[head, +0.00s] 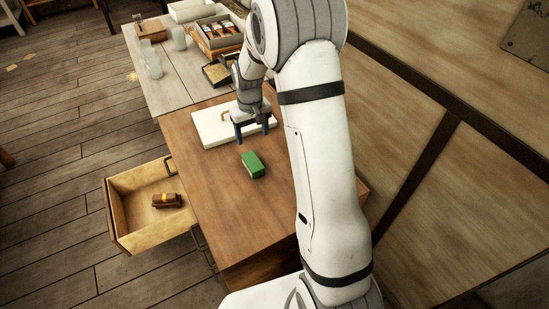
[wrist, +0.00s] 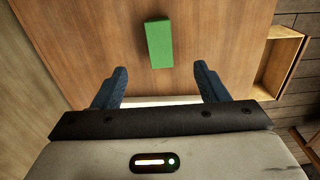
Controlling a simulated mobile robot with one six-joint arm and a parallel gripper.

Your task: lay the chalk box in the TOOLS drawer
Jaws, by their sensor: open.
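A green box (head: 253,165), the only block on the bare cabinet top and likely the chalk box, lies flat on the brown wood. It also shows in the wrist view (wrist: 159,44), just ahead of the fingertips. My gripper (head: 252,134) is open and empty, above the cabinet top and behind the box in the head view. In the wrist view its blue fingers (wrist: 160,70) stand apart, wider than the box. An open drawer (head: 120,215) juts out from the cabinet's left side and holds a brown thing with a yellow band (head: 166,200). I see no readable label on it.
A white panel with a handle (head: 210,128) lies on the cabinet top by my gripper. Behind, a pale table (head: 175,88) bears clear jars (head: 152,62) and a tray of small packets (head: 218,32). Metal handles (head: 204,248) show on the cabinet's front-left side. The drawer has free floor space.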

